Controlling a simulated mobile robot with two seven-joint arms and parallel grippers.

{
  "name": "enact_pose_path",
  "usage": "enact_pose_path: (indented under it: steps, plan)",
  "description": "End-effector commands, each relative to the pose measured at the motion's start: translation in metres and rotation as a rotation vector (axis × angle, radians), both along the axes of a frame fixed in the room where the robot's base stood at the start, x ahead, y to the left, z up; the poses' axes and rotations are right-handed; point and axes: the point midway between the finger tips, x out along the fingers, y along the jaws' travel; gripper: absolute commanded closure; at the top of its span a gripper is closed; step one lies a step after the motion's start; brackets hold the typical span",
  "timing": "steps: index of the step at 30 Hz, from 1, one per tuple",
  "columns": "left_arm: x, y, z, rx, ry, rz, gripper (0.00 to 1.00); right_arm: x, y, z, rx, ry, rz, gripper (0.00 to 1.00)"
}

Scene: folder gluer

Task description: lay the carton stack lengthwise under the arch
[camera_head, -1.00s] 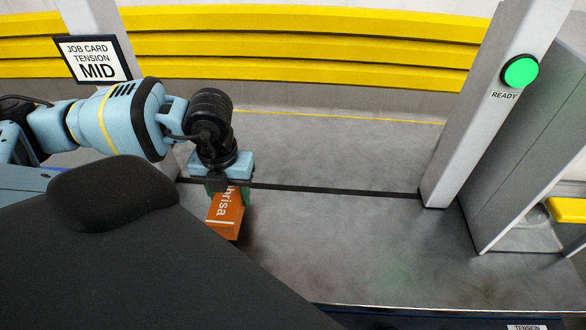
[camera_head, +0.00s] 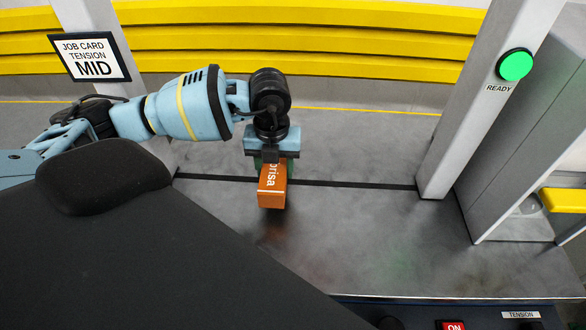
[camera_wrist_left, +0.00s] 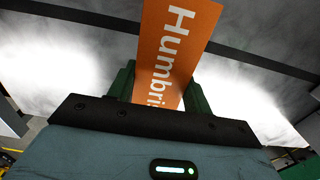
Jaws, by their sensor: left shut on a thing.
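The carton stack (camera_head: 271,190) is orange with white lettering. My left gripper (camera_head: 272,162) is shut on it from above and holds it over the grey table, across the dark line. In the left wrist view the stack (camera_wrist_left: 172,50) sits between the green fingers of my left gripper (camera_wrist_left: 160,88), its long side pointing away from the palm. The arch shows as two grey posts, a left one (camera_head: 92,28) behind my arm and a right one (camera_head: 450,120). Its top is out of view. My right gripper is not in view.
The grey table (camera_head: 360,235) is clear around the stack. A dark line (camera_head: 350,185) runs between the posts. A grey cabinet (camera_head: 510,150) stands at the right. A green READY light (camera_head: 515,65) is on the right post. A job card (camera_head: 92,58) reads TENSION MID.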

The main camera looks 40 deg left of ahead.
Motion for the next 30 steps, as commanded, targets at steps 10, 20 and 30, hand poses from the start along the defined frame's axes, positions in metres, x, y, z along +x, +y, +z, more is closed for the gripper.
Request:
enact_pose_path:
  steps: [10, 20, 30]
  plan:
    - [0.039, -0.015, -0.004, 0.001, -0.001, 0.0, 0.79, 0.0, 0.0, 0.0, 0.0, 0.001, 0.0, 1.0]
    - [0.047, -0.02, -0.008, 0.0, 0.001, 0.0, 0.79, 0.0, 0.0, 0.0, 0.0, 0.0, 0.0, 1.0]
    - [0.047, -0.019, -0.04, 0.0, -0.002, -0.001, 0.79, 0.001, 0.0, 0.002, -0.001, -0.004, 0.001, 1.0]
